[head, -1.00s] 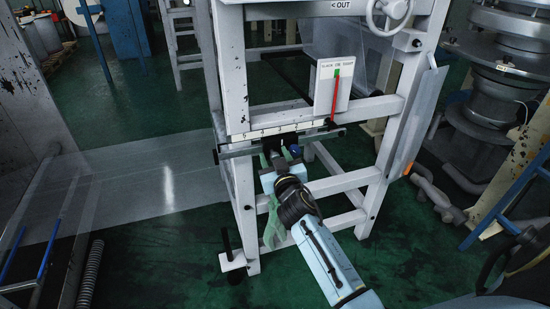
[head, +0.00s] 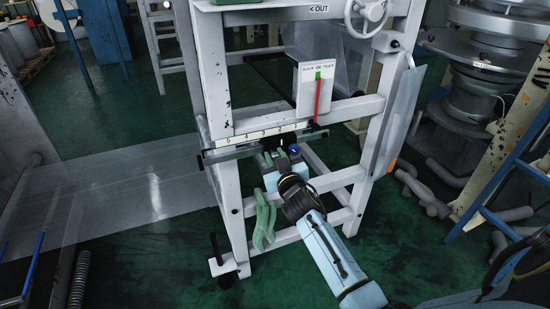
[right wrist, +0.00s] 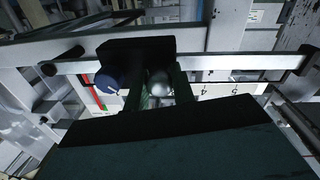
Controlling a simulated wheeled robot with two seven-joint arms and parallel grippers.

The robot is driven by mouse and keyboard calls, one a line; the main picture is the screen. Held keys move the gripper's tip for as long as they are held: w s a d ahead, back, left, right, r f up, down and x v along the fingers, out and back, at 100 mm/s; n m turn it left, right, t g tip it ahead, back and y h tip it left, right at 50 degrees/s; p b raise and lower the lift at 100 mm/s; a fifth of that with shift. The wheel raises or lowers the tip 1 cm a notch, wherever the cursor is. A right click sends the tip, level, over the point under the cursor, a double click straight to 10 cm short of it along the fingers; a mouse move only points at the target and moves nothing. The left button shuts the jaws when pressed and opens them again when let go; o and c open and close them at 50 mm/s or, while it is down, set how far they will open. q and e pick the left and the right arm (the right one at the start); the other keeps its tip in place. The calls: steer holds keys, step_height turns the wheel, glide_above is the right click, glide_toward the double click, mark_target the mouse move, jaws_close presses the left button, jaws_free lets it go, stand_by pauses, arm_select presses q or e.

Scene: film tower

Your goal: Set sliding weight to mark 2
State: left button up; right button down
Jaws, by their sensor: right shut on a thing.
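The sliding weight (head: 284,140) is a dark block on a grey bar across the white frame. In the right wrist view the dark block (right wrist: 130,47) has a blue knob (right wrist: 107,82) at its left. My right gripper (head: 282,153) is shut on the weight; a rounded silver part shows between its fingers in the right wrist view (right wrist: 158,92). The white scale strip (head: 240,137) runs along the bar, numbers rising to the left in the head view. Marks 4 and 5 show clear; the weight and gripper partly hide the lower marks. My left gripper is not in view.
A white board (head: 308,82) with a red pointer stands above the bar's right part. A handwheel (head: 367,14) is higher up. Green gloves (head: 263,218) hang on a lower rail. A clear film sheet (head: 130,185) stretches left of the frame.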

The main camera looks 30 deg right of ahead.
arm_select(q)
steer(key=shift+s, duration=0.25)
arm_select(e)
steer(key=shift+d, duration=0.15)
steer(key=shift+s, duration=0.1)
steer(key=c, duration=1.2)
jaws_free()
steer(key=shift+o, duration=0.2)
steer(key=shift+s, duration=0.2)
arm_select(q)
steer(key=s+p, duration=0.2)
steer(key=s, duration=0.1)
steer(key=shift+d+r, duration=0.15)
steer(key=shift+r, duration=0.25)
arm_select(e)
steer(key=v, duration=1.3)
